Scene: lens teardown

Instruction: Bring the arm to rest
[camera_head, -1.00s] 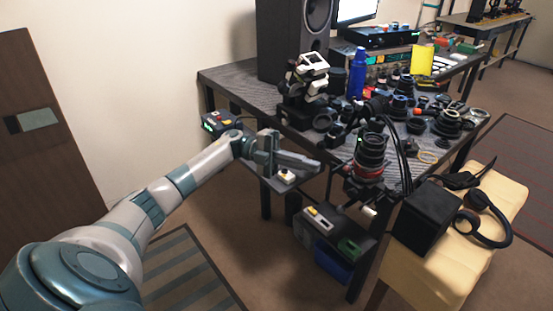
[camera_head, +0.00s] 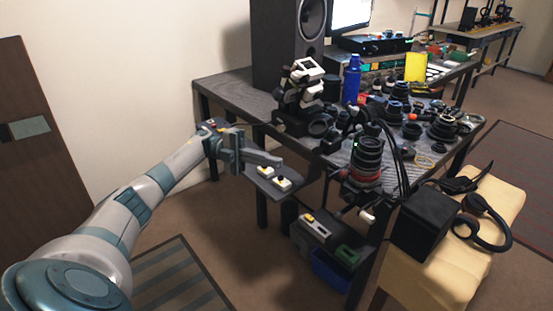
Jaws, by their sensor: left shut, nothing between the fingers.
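My left arm comes in from the lower left. Its gripper (camera_head: 273,160) is shut and empty, in the air in front of the left part of the workbench (camera_head: 232,91). A small shelf (camera_head: 262,184) with white switch-like parts (camera_head: 283,183) shows just below the fingers. My right gripper is not in view.
The bench carries a speaker (camera_head: 288,40), a microscope-like device (camera_head: 303,85), a blue bottle (camera_head: 351,80) and several lens parts (camera_head: 397,103). A large lens (camera_head: 366,158) stands at its front edge. A cream bench (camera_head: 470,255) holds a black box (camera_head: 426,222) and headphones (camera_head: 487,222).

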